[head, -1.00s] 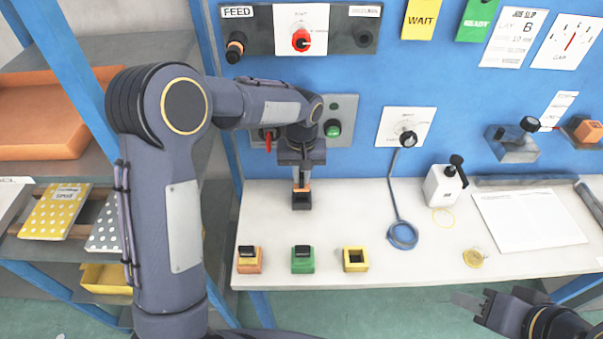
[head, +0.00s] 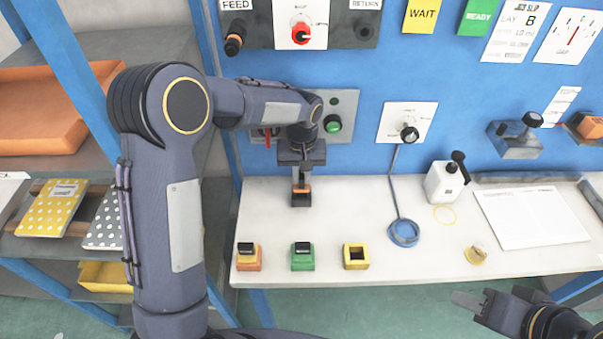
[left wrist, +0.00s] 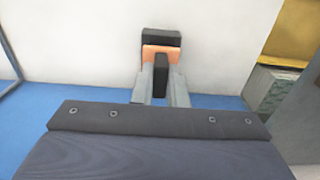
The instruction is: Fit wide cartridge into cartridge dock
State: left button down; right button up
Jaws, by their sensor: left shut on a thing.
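My left gripper (head: 301,181) points down over the back of the white bench and is shut on a black and orange block (head: 301,198), which I take to be the wide cartridge. In the left wrist view the block (left wrist: 160,40) shows a black end and an orange band beyond the fingers (left wrist: 160,82). I cannot tell whether it touches the bench. At the front edge, an orange holder (head: 249,266) and a green holder (head: 303,265) carry black-topped blocks. I cannot tell which thing is the dock. My right gripper (head: 468,303) is low at the right, its opening unclear.
A blue cable coil (head: 404,233), a white bottle (head: 445,183), a small yellowish roll (head: 476,254) and a paper sheet (head: 530,215) occupy the bench's right side. The blue panel (head: 365,90) with knobs rises behind. Bench space between the left gripper and front holders is clear.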

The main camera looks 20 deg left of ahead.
pick_arm(q)
jog(key=shift+f+b, duration=0.85)
jog(key=shift+f, duration=0.4)
jog(key=c, duration=1.4)
grip_release()
jog(key=shift+o, duration=0.2)
notch_tip(320, 180, up, 8)
jog(key=shift+f+b, duration=0.1)
jog(key=shift+b, duration=0.25)
